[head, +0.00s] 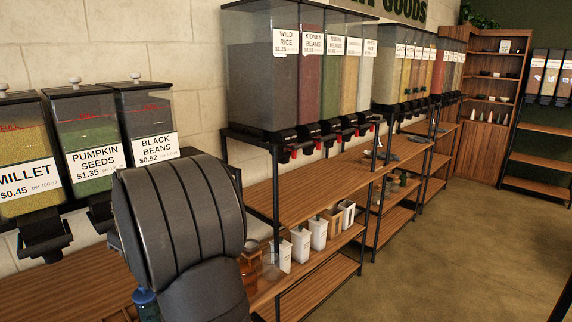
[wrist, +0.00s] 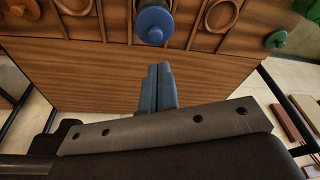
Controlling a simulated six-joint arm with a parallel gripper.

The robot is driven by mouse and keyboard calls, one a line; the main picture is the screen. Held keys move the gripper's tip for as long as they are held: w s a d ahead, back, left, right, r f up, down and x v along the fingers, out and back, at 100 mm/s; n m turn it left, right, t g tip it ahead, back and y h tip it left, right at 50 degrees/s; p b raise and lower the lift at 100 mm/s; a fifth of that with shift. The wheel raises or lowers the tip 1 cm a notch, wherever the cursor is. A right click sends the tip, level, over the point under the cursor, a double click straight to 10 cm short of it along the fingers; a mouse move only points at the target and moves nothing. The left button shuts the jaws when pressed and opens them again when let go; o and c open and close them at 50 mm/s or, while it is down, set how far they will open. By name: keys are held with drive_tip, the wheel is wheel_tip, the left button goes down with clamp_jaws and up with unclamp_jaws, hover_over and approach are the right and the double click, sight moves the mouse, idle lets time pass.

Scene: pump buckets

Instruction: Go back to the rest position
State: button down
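My gripper (wrist: 160,88) shows in the wrist view as two blue-grey fingers pressed together, with nothing visible between them. It points at a wooden board (wrist: 95,75) with a row of round wooden rings. A blue round-ended thing (wrist: 153,25) is at the board's edge, just beyond the fingertips and apart from them. In the head view my dark ribbed arm fills the lower left middle, and my gripper is hidden.
Dispensers of millet (head: 25,160), pumpkin seeds (head: 90,150) and black beans (head: 150,125) stand at the left. A wooden shelf rack (head: 300,190) runs along the wall, with white containers (head: 300,245) low down. The floor (head: 450,220) at right is clear.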

drive_tip(key=shift+w+f+n+g+y, duration=0.1)
drive_tip(key=shift+f+n+g+y, duration=0.3)
drive_tip(key=shift+f+n, duration=1.4)
drive_tip(key=shift+r, duration=0.2)
drive_tip(key=shift+r, duration=0.1)
drive_tip(key=shift+r+m+t+h, duration=0.4)
drive_tip(key=shift+r+m, duration=1.2)
drive_tip(key=shift+m, duration=0.3)
drive_tip(key=shift+s+r+m+t, duration=0.2)
drive_tip(key=shift+r+m+t, duration=0.1)
drive_tip(key=shift+r+m, duration=1.4)
drive_tip(key=shift+f+h, duration=0.2)
drive_tip(key=shift+h, duration=0.1)
drive_tip(key=shift+f, duration=0.2)
